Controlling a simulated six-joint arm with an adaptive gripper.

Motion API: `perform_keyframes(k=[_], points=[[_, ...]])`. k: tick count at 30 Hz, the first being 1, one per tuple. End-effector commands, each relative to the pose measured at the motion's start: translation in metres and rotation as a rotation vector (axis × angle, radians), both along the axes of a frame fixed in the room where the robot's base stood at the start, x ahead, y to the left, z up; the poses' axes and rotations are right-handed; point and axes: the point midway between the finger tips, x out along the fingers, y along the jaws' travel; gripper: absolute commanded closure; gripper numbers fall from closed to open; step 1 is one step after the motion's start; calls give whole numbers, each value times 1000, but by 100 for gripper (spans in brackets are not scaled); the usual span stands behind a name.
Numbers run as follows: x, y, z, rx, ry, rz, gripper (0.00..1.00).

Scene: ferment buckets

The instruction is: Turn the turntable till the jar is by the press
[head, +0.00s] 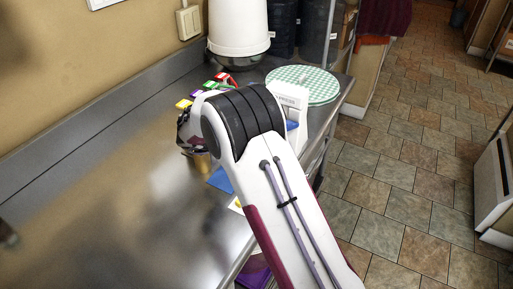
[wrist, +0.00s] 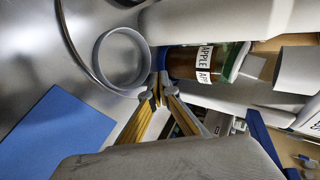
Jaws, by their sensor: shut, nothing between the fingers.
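In the wrist view, a jar (wrist: 186,62) with amber-brown contents, a white label reading APPLE and a green lid lies sideways in the picture, partly hidden between pale surfaces. My gripper (wrist: 156,88) is shut and empty, its tips close to the jar's left end in the picture; I cannot tell whether they touch anything. A grey open ring (wrist: 98,60) is just left of the tips. In the head view my arm hides most of the work area and the gripper cannot be made out clearly.
A steel counter (head: 95,185) is bare at the left. A white bucket (head: 238,28) and a round green-checked cover (head: 318,84) stand at the back. Small coloured items (head: 212,84) lie near the wall. A blue sheet (wrist: 55,135) lies flat. Tiled floor is right.

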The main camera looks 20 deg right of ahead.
Motion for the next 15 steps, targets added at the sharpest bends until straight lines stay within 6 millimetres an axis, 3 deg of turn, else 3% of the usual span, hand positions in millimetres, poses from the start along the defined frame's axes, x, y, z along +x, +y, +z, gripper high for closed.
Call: perform_keyframes(k=[15], points=[[-1,-5,1,0,0,50,100]])
